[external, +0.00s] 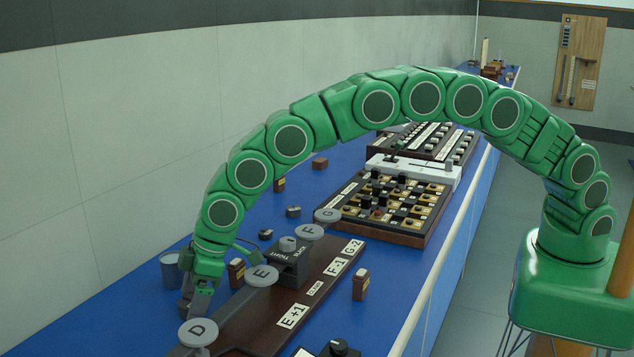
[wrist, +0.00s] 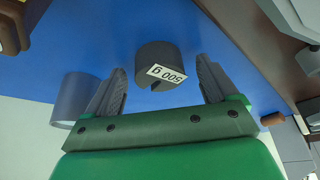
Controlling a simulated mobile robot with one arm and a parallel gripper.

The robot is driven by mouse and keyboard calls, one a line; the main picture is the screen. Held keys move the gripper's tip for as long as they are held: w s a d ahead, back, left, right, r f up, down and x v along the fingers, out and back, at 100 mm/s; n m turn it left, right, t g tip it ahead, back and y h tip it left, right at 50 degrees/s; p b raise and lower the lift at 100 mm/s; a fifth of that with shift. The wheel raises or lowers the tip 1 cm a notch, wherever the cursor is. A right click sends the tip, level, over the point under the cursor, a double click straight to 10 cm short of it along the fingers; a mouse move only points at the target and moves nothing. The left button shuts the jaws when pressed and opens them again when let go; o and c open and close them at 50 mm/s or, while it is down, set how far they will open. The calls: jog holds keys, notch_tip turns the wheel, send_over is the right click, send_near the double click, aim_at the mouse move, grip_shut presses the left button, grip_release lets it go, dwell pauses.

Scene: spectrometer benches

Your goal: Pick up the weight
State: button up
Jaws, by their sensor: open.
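The weight (wrist: 155,50) is a dark grey cylinder with a slot and a white "500 g" label. It stands on the blue bench top (wrist: 110,30). In the wrist view it is between the tips of my gripper's fingers (wrist: 161,68), with blue showing on both sides. My gripper is open and empty. In the external view my gripper (external: 196,305) is low over the bench at the lower left, pointing down.
A grey cylinder (external: 170,271) stands left of my gripper, also in the wrist view (wrist: 72,100). A small brown block (external: 236,272) is close on the right. A long brown base with lettered grey discs (external: 262,275) lies right of it. A switch panel (external: 385,205) stands farther back.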

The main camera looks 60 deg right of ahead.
aim_at(187, 301)
jog(key=c, duration=1.6)
jog(key=shift+o, duration=0.2)
jog(key=shift+s+d+r, duration=0.1)
jog(key=shift+s+r, duration=0.05)
jog(key=shift+r, duration=1.55)
jog(key=shift+s+d+r, duration=0.2)
jog(key=shift+s+r, duration=0.05)
jog(key=shift+r, duration=0.35)
jog(key=s+d+r, duration=0.2)
jog(key=s, duration=0.1)
jog(key=s+d+r, duration=0.2)
jog(key=s+r, duration=0.1)
jog(key=s+d+r, duration=0.3)
jog(key=shift+s+d+r, duration=0.2)
jog(key=shift+s+d, duration=0.3)
jog(key=shift+s, duration=0.15)
